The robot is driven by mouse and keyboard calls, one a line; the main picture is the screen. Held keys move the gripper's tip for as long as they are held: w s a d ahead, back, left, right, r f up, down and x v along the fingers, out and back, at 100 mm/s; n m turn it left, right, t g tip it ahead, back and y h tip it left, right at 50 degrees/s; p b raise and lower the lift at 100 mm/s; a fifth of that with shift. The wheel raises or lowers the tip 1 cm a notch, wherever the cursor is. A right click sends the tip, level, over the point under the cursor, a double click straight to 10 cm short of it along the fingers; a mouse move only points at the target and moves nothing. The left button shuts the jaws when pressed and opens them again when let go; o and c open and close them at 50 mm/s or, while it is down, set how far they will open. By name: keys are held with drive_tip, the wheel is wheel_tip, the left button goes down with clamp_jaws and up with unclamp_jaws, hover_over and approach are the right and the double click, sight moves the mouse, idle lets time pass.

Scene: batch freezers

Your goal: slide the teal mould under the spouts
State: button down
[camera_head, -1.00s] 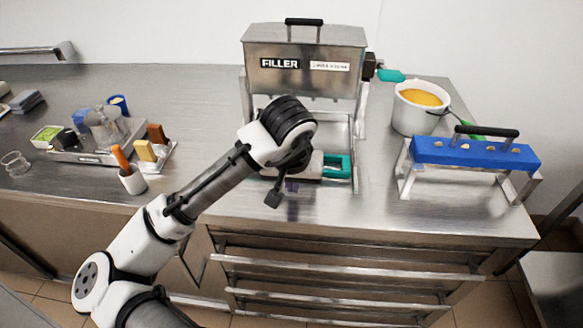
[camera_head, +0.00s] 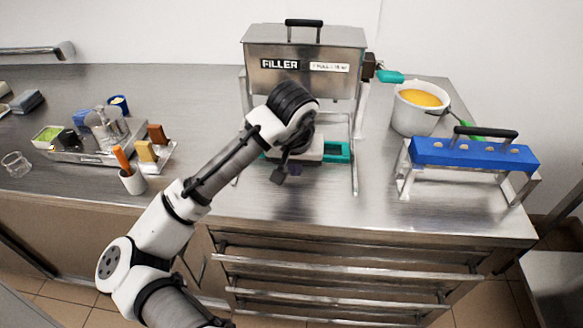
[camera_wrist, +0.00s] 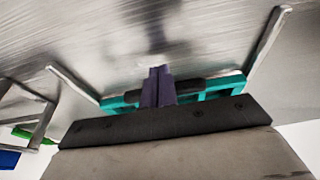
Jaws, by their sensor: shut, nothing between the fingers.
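My gripper (camera_wrist: 157,74) is shut and empty. Its purple fingers stand right at the mould's dark bar; whether they touch it I cannot tell. The spouts are hidden behind my arm.
To the right stand a white pot (camera_head: 414,112) of orange liquid and a blue mould on a stand (camera_head: 472,154). A tray of tools and cups (camera_head: 95,150) stands at left. The counter in front of the filler is clear.

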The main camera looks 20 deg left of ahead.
drive_tip(key=shift+w+a+p, duration=0.4)
drive_tip(key=shift+w+a, duration=0.1)
drive_tip(key=shift+w, duration=1.3)
drive_tip(key=shift+w+a+p, duration=0.35)
drive_tip(key=shift+w+a, duration=0.2)
drive_tip(key=shift+w, duration=1.25)
drive_tip(key=shift+w+a+p, duration=0.4)
drive_tip(key=shift+w+a, duration=0.1)
drive_tip(key=shift+w, duration=1.3)
drive_tip(key=shift+s, duration=0.15)
drive_tip(key=shift+s+d, duration=0.2)
drive_tip(key=shift+s, duration=0.3)
drive_tip(key=shift+s+d+r+p, duration=0.15)
drive_tip(key=shift+s+r+p, duration=0.45)
drive_tip(key=shift+r, duration=0.25)
drive_tip(key=shift+s+d+r+p, duration=0.1)
drive_tip(key=shift+s+r+p, duration=0.25)
drive_tip(key=shift+r+p, duration=0.45)
drive_tip(key=shift+s+d+r+p, duration=0.15)
drive_tip(key=shift+s+r+p, duration=0.4)
drive_tip(key=shift+r, duration=0.3)
